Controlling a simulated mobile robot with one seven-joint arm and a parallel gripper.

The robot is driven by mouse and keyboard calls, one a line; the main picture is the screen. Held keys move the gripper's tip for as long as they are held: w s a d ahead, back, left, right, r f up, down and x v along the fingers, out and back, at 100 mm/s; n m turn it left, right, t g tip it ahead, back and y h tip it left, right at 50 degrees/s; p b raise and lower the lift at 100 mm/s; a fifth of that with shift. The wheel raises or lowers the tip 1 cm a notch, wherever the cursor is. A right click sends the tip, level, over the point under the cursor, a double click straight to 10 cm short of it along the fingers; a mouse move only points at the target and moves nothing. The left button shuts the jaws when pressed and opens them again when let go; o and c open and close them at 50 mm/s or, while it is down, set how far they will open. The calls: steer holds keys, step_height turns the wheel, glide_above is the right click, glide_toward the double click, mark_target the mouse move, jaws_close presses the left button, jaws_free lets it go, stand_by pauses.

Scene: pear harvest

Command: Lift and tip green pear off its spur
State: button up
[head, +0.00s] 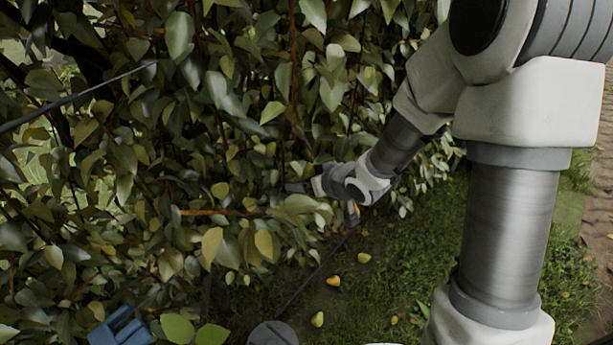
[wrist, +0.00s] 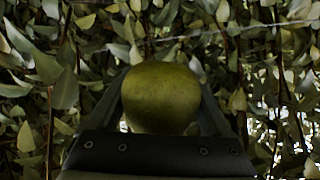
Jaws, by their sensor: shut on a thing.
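The green pear (wrist: 160,97) shows large in the middle of the wrist view. My gripper (wrist: 163,105) is shut on it, with one dark finger on each side. The pear's lower part is hidden by the gripper body, and I cannot see its stem or spur. In the head view my gripper (head: 298,187) reaches left into the leaves of the hedge-like tree. Leaves hide the fingertips there, and I cannot make out the held pear in that view.
Dense foliage (head: 215,130) surrounds my gripper. A dark wire (head: 75,97) crosses the upper left. Fallen pears (head: 317,319) lie on the ground below. A blue object (head: 120,328) stands at the bottom left. Grass (head: 400,260) lies open to the right of the tree.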

steer(key=shift+s+d+r+g+p, duration=0.1)
steer(key=shift+s+g+p, duration=0.35)
steer(key=shift+p, duration=1)
steer(key=shift+s+d+r+g+h+p, duration=0.15)
steer(key=shift+s+g+h+p, duration=0.35)
steer(key=shift+p, duration=1.75)
steer(key=shift+m+g, duration=0.25)
steer(key=shift+m, duration=0.05)
steer(key=shift+s+p, duration=0.1)
steer(key=shift+p, duration=0.25)
steer(key=shift+s+d, duration=0.1)
steer(key=shift+s, duration=0.05)
steer(key=shift+s+d+g, duration=0.15)
steer(key=shift+s+g, duration=0.25)
steer(key=shift+g, duration=0.3)
steer(key=shift+h, duration=0.3)
